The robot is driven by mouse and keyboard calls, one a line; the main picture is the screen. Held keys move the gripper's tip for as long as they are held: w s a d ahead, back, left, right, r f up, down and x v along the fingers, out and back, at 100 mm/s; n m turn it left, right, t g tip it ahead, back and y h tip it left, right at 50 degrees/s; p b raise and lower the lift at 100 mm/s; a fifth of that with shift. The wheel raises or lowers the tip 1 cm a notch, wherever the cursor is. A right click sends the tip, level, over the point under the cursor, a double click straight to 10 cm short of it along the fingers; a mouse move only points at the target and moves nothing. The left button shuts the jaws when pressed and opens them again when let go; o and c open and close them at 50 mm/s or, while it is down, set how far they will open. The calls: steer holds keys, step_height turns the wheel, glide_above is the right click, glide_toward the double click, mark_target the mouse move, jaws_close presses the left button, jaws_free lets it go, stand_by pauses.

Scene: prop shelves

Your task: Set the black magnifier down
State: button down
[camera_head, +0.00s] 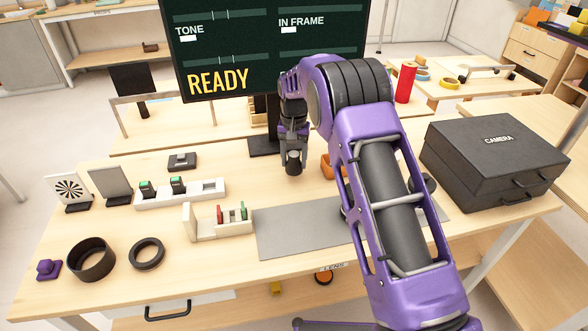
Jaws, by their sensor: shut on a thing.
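My gripper (293,148) points down above the back middle of the wooden table, left of my purple arm. It is shut on a small dark piece at its lower end, which I take to be the black magnifier (294,166). The fingers and the piece are dark and small, so its outline is hard to make out. It appears to be above the tabletop, but the gap below it is not clear. A grey mat (300,233) lies in front of it, partly hidden by my arm.
A black camera case (490,165) stands at the right. A white tray (205,195), a slotted holder (205,227), and black rings (91,259) occupy the left. The screen (265,50) stands behind my gripper. An orange item (327,167) sits beside my arm. The mat's left part is clear.

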mark_target(294, 168)
steer(key=shift+f, duration=1.7)
steer(key=shift+f, duration=0.15)
steer(key=shift+c, duration=1)
jaws_free()
step_height(294, 168, up, 12)
steer(key=shift+r+p, duration=0.2)
steer(key=shift+p, duration=0.15)
